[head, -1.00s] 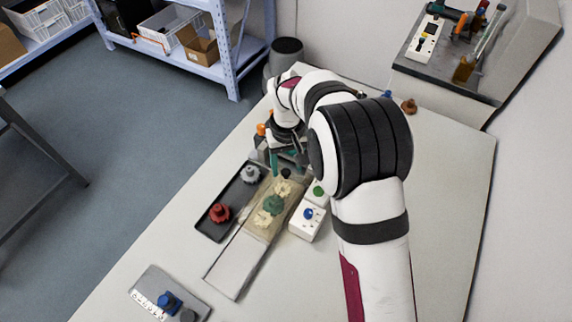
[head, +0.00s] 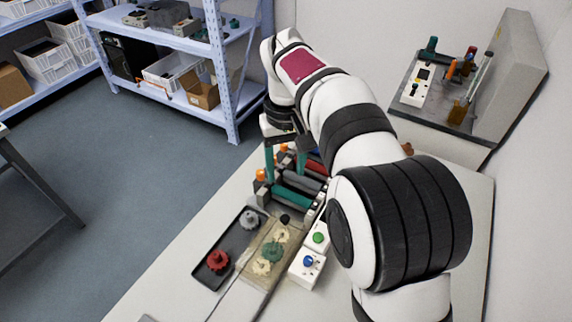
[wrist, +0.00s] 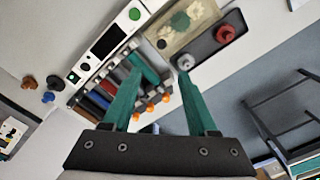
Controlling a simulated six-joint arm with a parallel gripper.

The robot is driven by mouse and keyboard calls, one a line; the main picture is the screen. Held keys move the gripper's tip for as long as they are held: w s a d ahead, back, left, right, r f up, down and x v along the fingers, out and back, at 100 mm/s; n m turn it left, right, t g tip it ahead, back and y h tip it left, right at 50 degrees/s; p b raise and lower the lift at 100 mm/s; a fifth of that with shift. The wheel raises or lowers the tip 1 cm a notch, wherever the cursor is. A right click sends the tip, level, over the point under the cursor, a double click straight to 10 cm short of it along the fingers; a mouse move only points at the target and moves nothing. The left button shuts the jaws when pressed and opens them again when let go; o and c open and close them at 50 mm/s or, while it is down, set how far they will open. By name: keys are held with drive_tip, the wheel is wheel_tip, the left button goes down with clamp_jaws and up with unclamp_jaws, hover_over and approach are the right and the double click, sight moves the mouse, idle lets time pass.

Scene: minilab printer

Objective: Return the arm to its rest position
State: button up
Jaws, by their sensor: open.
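My arm reaches across the workbench (head: 180,272) in the head view and folds down at its far end. My gripper (head: 285,175) has two teal fingers pointing down, apart, with nothing visible between them. It hangs above the far-left part of the bench, near the roller unit (head: 296,190) with its dark, red and teal rollers and orange knobs. In the wrist view my gripper (wrist: 160,78) is open, and the roller unit (wrist: 115,85) lies beyond the fingers. My upper arm hides the right part of the bench in the head view.
A black tray (head: 231,238) holds a red gear (head: 217,260) and a grey gear (head: 249,220). Beside it a tan plate (head: 262,283) bears cream and green gears. White boxes have a green button (head: 318,238) and a blue button (head: 308,261). A raised shelf (head: 452,128) stands right.

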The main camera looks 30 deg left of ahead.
idle(0.4)
drive_tip(key=s+d+r+m, duration=0.2)
drive_tip(key=d+m, duration=0.1)
drive_tip(key=d, duration=0.5)
drive_tip(key=s+d+r+m, duration=0.2)
drive_tip(key=d, duration=0.6)
drive_tip(key=s+d+f+m+y, duration=0.1)
drive_tip(key=s+d+f+m, duration=0.2)
drive_tip(key=s+d, duration=0.3)
drive_tip(key=s+d+f+m, duration=0.3)
drive_tip(key=s+d+m, duration=0.3)
drive_tip(key=s, duration=0.5)
drive_tip(key=shift+s+d+m+y, duration=0.2)
drive_tip(key=shift+d+m+y, duration=0.1)
drive_tip(key=shift+y, duration=0.1)
drive_tip(key=shift+f, duration=0.1)
